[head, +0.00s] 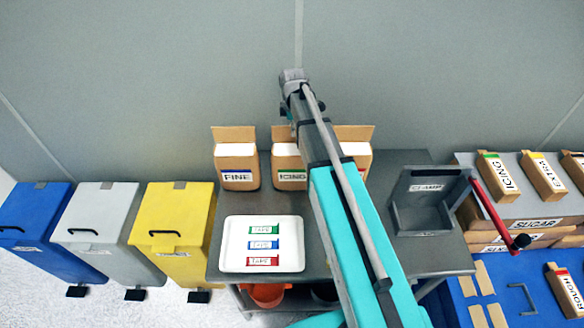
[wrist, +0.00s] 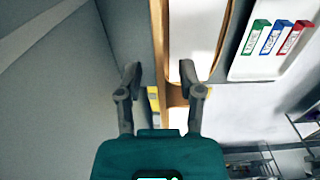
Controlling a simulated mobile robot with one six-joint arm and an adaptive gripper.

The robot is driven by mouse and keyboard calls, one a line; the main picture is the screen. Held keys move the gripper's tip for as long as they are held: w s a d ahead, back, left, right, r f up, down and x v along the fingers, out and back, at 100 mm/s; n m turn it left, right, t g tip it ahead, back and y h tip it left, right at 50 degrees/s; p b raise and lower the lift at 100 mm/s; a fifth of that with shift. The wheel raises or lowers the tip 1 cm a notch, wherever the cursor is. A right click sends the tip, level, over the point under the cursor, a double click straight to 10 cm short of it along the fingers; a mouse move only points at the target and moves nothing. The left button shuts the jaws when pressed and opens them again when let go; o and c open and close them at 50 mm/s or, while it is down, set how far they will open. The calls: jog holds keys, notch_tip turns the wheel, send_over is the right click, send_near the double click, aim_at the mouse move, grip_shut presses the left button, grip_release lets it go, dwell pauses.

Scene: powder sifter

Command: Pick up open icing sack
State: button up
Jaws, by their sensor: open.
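The open icing sack (head: 288,160) is a brown upright sack with a white top and a green-striped label. In the head view it stands at the back of the grey table, partly behind my arm. My gripper (wrist: 160,72) shows in the wrist view with its two fingers spread apart and nothing held. My fingers are hidden in the head view.
The fine sack (head: 237,165) stands left of the icing sack, and another open sack (head: 357,150) stands to its right, partly hidden. A white tray (head: 228,258) with several tapes is in front. A grey clamp stand (head: 428,198) with a red lever is at right. Bins (head: 172,226) stand left.

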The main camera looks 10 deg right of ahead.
grip_shut()
jog(key=shift+r+p, duration=0.3)
dwell(0.5)
notch_tip(320, 180, up, 3)
jog(key=p, duration=0.2)
jog(key=shift+f+p, duration=0.2)
jog(key=shift+p, duration=0.1)
jog(key=s+r+p, duration=0.9)
jog(key=s+r, duration=0.1)
jog(key=s, duration=0.4)
jog(key=shift+p, duration=0.4)
jog(key=shift+d+f, duration=0.1)
